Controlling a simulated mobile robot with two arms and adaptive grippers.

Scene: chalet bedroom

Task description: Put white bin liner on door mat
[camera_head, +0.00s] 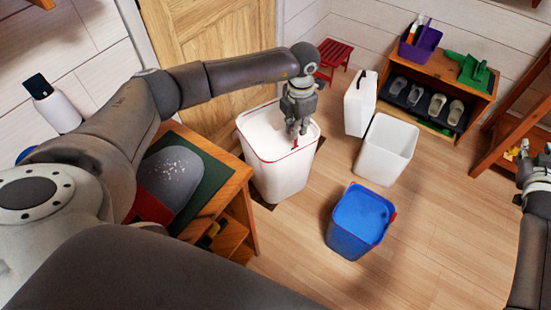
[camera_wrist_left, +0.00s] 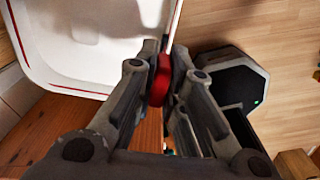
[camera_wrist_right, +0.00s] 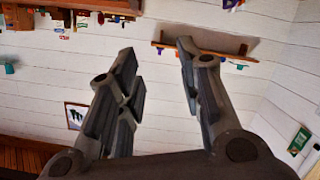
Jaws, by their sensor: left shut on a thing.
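The white bin liner (camera_head: 275,175) is a tall, open white tub with a red line around its rim, in front of the wooden door. My left gripper (camera_head: 296,132) reaches down at its right rim. In the left wrist view the gripper (camera_wrist_left: 165,85) is shut on a red grip at the liner's rim (camera_wrist_left: 75,90). Dark edges of what looks like the door mat (camera_head: 263,201) show under the liner; most of it is hidden. I cannot tell whether the liner touches it. My right gripper (camera_wrist_right: 160,85) is open and empty, facing a white wall.
A blue bucket (camera_head: 360,222), a white bin (camera_head: 387,150) and a white canister (camera_head: 359,104) stand right of the liner. A wooden cabinet (camera_head: 243,185) is close on its left. A shoe rack (camera_head: 478,105) and red stool (camera_head: 333,57) are behind. Floor at front right is clear.

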